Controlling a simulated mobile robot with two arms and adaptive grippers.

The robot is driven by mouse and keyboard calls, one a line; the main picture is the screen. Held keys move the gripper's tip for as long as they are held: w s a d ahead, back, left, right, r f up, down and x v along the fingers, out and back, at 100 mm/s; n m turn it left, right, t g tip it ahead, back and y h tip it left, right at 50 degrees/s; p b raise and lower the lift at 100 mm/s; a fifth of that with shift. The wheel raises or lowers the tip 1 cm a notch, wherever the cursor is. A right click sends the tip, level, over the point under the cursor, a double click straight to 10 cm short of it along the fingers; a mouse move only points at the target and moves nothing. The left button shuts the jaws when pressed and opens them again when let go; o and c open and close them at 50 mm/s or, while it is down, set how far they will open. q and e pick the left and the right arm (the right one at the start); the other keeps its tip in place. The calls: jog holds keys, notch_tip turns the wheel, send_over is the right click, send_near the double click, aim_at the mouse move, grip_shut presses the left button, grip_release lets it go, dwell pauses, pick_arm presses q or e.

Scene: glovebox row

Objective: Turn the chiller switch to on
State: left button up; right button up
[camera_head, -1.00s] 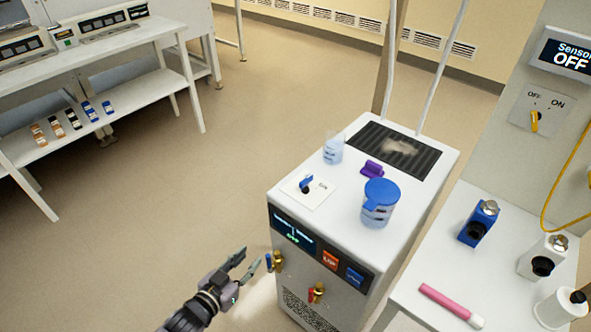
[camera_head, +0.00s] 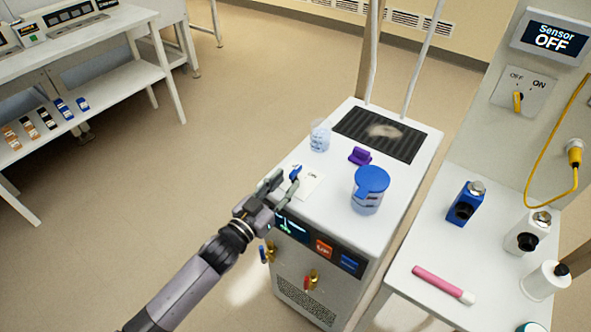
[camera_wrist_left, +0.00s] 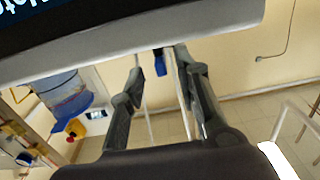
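The chiller (camera_head: 335,240) is a white cabinet with a dark front display. Its switch is a blue knob (camera_head: 295,172) on a white plate (camera_head: 312,187) on the chiller's top, near the front left corner. My left gripper (camera_head: 283,184) is at the knob, its fingers partly covering the plate. In the left wrist view, the two fingers (camera_wrist_left: 160,72) are apart, and the blue knob (camera_wrist_left: 160,62) shows in the gap between the tips. I cannot tell whether they touch it. The knob's exact setting is hard to read. My right gripper is not in view.
On the chiller stand a beaker (camera_head: 320,135), a purple object (camera_head: 360,156), and a blue-lidded jug (camera_head: 369,190) right of the switch. A side table (camera_head: 415,305) holds bottles and a pink tube (camera_head: 443,284). A wall panel with a yellow switch (camera_head: 518,102) reads Sensor OFF.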

aim_at(290, 178)
pick_arm(q)
jog(key=x, duration=0.5)
jog(key=shift+w+d, duration=0.1)
jog(key=shift+w, duration=0.05)
jog(key=shift+c, duration=0.5)
grip_shut()
